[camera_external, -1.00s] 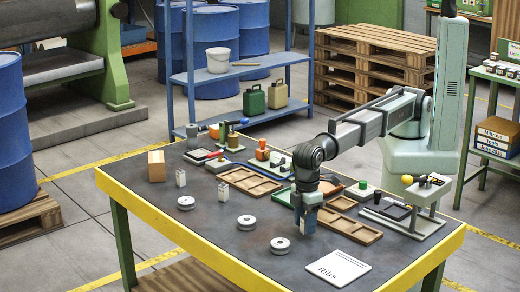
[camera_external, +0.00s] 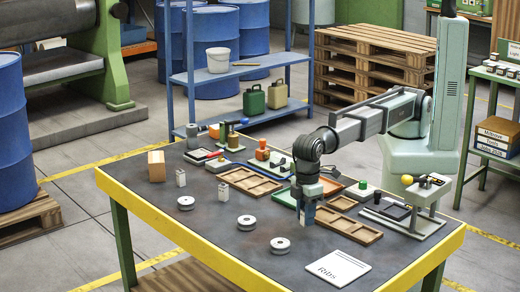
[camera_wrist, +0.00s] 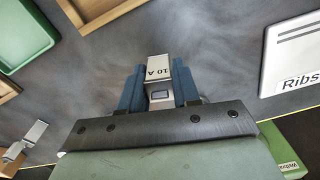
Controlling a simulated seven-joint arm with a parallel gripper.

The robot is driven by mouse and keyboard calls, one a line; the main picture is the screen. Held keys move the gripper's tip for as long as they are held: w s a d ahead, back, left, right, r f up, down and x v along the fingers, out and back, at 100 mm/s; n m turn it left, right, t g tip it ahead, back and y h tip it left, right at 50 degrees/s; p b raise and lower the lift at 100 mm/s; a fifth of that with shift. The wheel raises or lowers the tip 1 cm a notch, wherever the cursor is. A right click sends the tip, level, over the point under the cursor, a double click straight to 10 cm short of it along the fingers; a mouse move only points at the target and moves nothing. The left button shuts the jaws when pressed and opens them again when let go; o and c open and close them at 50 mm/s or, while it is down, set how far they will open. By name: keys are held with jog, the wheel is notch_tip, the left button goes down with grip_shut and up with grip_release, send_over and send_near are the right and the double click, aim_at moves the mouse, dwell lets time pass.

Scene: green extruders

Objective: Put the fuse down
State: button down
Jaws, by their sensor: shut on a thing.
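The fuse (camera_wrist: 158,70) is a pale block marked "10 A", seen in the wrist view between my two blue fingers. My gripper (camera_wrist: 158,88) is shut on it, with the fuse's end sticking out past the fingertips. In the external view my gripper (camera_external: 306,217) points down over the dark table, right of the middle, beside the wooden trays. The fuse is not clearly visible there, and I cannot tell whether it touches the table top.
A white "Ribs" sheet (camera_external: 338,268) lies at the front right. Pale discs (camera_external: 280,245) and small upright white blocks (camera_external: 181,178) stand to the left. A wooden tray (camera_external: 252,183) lies behind, and a grey fixture (camera_external: 425,195) stands right. Table around the discs is clear.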

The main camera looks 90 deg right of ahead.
notch_tip(320, 180, up, 6)
jog(key=shift+r, duration=0.25)
jog(key=shift+s+a+r, duration=0.15)
jog(key=shift+r, duration=0.15)
jog(key=s+a+n, duration=0.1)
jog(key=s+a, duration=0.2)
jog(key=s, duration=0.2)
jog(key=r+n, duration=0.1)
jog(key=r, duration=0.1)
send_over(339, 267)
jog(key=shift+n, duration=0.3)
jog(key=shift+f, duration=5.1)
jog(key=shift+f, duration=0.15)
jog(key=c, duration=0.8)
grip_release()
